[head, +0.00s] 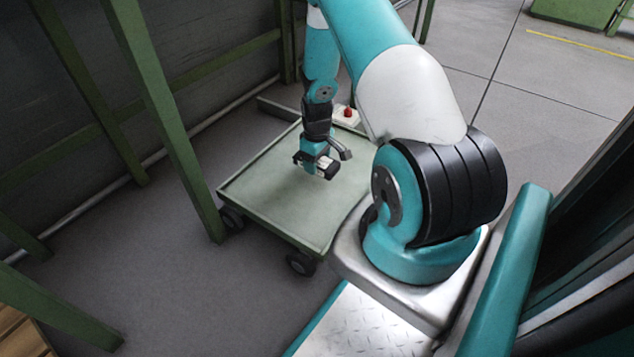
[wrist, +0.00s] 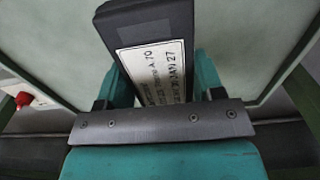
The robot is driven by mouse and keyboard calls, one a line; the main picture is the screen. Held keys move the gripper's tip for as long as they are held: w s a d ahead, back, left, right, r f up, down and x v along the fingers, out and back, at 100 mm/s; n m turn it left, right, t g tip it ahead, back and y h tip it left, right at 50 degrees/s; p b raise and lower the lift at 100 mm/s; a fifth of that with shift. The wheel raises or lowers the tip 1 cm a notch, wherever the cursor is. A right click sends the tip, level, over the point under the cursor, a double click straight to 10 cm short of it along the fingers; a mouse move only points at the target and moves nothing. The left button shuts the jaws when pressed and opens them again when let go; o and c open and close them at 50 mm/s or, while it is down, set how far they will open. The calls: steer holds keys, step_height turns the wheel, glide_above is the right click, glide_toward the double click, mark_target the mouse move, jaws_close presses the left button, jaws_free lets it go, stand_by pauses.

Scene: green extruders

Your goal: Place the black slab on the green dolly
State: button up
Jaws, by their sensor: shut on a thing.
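The black slab (wrist: 150,25) stands between the two teal fingers in the wrist view, with a white handwritten label (wrist: 155,70) on its face. My gripper (wrist: 160,85) is shut on it. In the head view my gripper (head: 318,163) points down over the green dolly (head: 262,190), and only a small dark part of the slab shows at its tip. The dolly's flat pale-green deck also fills both sides of the wrist view (wrist: 250,40). The deck looks bare. I cannot tell whether the slab's lower edge touches the deck.
A white box with a red button (head: 347,114) sits at the dolly's far end. Green frame posts (head: 160,110) stand to the left, close to the dolly's left corner. My own base is close at the dolly's right. The floor in front is clear.

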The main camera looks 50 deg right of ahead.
mark_target(317, 180)
steer(key=shift+f+b, duration=1.35)
steer(key=shift+f, duration=1.4)
steer(key=shift+f, duration=0.15)
steer(key=o, duration=1.1)
